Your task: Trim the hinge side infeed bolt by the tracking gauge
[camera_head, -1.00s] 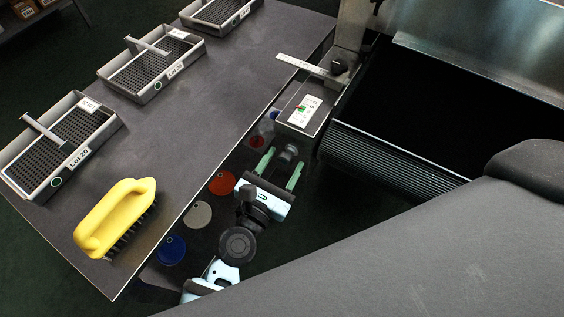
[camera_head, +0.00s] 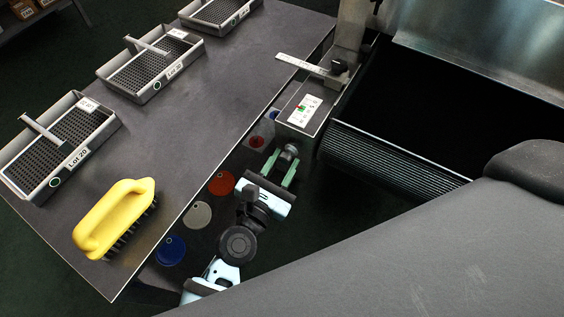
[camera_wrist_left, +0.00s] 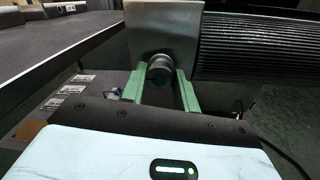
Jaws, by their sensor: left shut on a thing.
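The infeed bolt, a dark round knob (camera_head: 290,151), sticks out of the front of a metal block at the near end of the belt. It also shows in the left wrist view (camera_wrist_left: 160,70). My left gripper (camera_head: 283,164) is shut on this bolt, with one green finger on each side of it. The fingers show in the left wrist view too (camera_wrist_left: 158,88). The tracking gauge (camera_head: 304,108) is a white plate with a small green and red mark on top of the block. Fine readings on it are too small to tell. My right gripper is not in view.
A dark belt roller (camera_head: 390,165) lies right of the block. A grey table (camera_head: 200,120) at left holds a yellow brush (camera_head: 115,218) and several mesh trays. Red (camera_head: 221,183), white (camera_head: 198,215) and blue (camera_head: 170,250) discs lie below the table edge. A ruler-like strip (camera_head: 300,64) juts over the table.

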